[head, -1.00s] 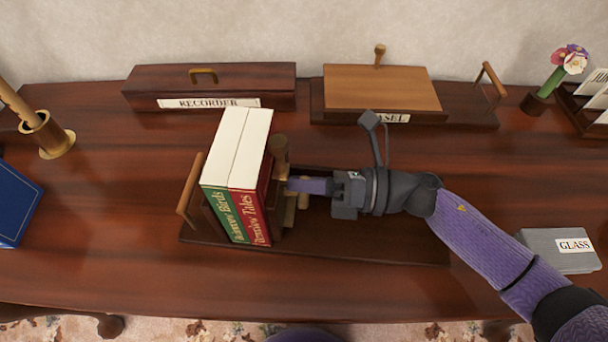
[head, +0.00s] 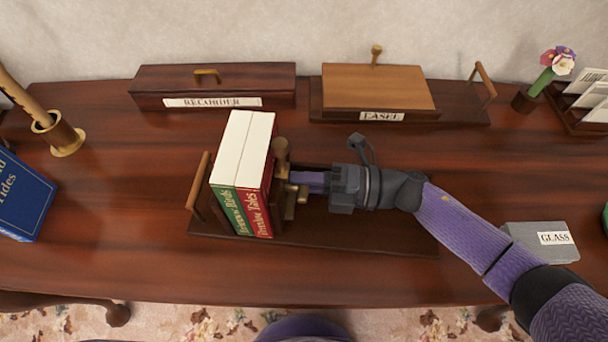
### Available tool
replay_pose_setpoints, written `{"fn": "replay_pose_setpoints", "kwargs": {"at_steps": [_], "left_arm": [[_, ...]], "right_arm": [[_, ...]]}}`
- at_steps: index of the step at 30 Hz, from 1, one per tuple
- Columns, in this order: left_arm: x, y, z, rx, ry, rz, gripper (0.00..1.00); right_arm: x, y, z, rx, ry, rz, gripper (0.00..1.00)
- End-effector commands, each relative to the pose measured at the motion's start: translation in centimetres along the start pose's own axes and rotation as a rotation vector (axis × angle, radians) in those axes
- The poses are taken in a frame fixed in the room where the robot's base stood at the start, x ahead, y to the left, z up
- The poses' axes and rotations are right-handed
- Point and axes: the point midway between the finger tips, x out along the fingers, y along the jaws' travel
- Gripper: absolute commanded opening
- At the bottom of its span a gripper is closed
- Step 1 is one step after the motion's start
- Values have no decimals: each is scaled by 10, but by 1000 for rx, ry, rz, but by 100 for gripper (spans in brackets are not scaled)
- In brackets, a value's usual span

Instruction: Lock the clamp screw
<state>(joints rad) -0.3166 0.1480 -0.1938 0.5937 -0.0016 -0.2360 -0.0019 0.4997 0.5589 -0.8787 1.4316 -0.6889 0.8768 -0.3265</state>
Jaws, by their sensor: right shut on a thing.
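The book clamp has a dark wooden base (head: 350,238) on the table, with a wooden end post (head: 198,180) at its left. A green book (head: 232,210) and a red book (head: 257,212) stand upright in it, side by side. A wooden block with a round-topped brass-coloured peg (head: 281,158) stands right against the red book. My right gripper (head: 298,188) reaches in from the right and is shut on the clamp screw, at the block's right side. The fingers hide most of the screw. My left gripper is not in view.
A grey GLASS box (head: 540,240) lies at right, near my right arm. The table's front middle is clear.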

Motion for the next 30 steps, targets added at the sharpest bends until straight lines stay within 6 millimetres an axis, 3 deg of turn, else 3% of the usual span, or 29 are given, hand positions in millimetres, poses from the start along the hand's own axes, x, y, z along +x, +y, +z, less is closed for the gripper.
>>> {"fn": "replay_pose_setpoints", "kwargs": {"at_steps": [18,19,23,30], "left_arm": [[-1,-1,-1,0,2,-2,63],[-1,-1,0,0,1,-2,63],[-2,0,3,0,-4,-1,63],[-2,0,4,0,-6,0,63]], "right_arm": [[0,-1,0,37,-1,-1,0],[0,-1,0,37,-1,-1,24],[0,-1,0,36,-1,0,51],[0,-1,0,35,0,0,53]]}}
